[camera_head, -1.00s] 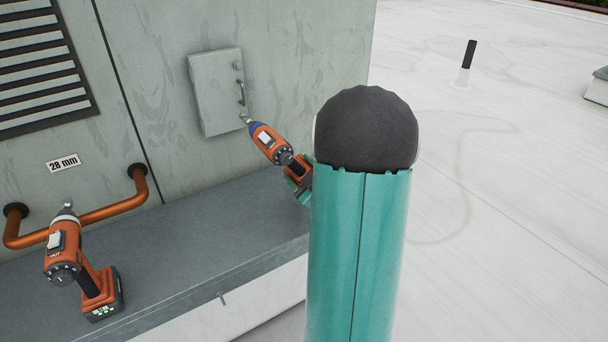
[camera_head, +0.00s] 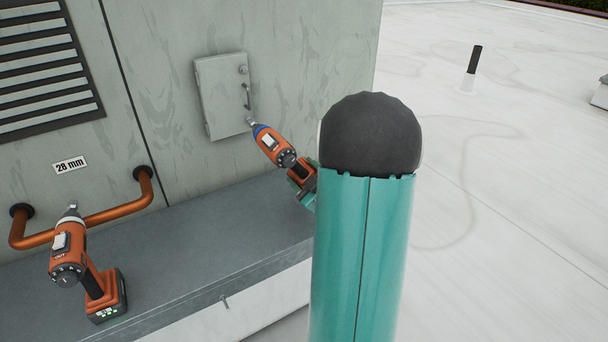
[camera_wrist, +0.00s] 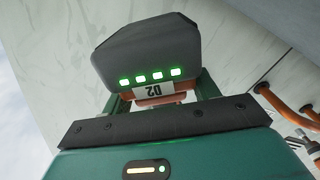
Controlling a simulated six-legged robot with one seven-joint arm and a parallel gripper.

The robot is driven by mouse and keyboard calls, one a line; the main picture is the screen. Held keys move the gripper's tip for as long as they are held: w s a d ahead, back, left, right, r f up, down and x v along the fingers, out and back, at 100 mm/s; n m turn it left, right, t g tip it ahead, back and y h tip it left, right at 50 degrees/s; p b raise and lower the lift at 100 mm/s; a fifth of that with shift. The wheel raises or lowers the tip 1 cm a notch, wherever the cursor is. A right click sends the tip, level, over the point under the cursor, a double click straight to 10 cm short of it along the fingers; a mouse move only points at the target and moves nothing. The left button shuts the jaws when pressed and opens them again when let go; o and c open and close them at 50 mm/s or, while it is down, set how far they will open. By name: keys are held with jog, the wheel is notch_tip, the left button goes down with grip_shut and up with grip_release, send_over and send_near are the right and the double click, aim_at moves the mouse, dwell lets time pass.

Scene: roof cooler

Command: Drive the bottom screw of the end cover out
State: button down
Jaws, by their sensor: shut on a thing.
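The end cover (camera_head: 220,95) is a pale grey rectangular plate on the cooler wall, with a round fitting near its upper right and a small handle below that. My gripper (camera_head: 303,182) is shut on an orange driver with a blue collar (camera_head: 275,146). The driver's tip is at the cover's lower right edge; I cannot tell if it touches. The bottom screw cannot be made out there. In the wrist view the driver's grey battery base (camera_wrist: 150,50), marked D2 with several green lights, sits beyond my jaws (camera_wrist: 160,105).
A second orange driver with a pale collar (camera_head: 70,255) stands on the grey ledge (camera_head: 185,245) at left. Orange pipes (camera_head: 120,212) run along the wall behind it, under a "28 mm" label (camera_head: 70,165). The pale roof (camera_head: 510,200) at right is largely open.

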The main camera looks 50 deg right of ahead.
jog(key=shift+x, duration=1.1)
dwell(1.3)
jog(key=shift+s+a+r, duration=0.15)
jog(key=shift+s, duration=0.25)
dwell(1.5)
jog(key=v, duration=0.7)
dwell(1.2)
dwell(0.7)
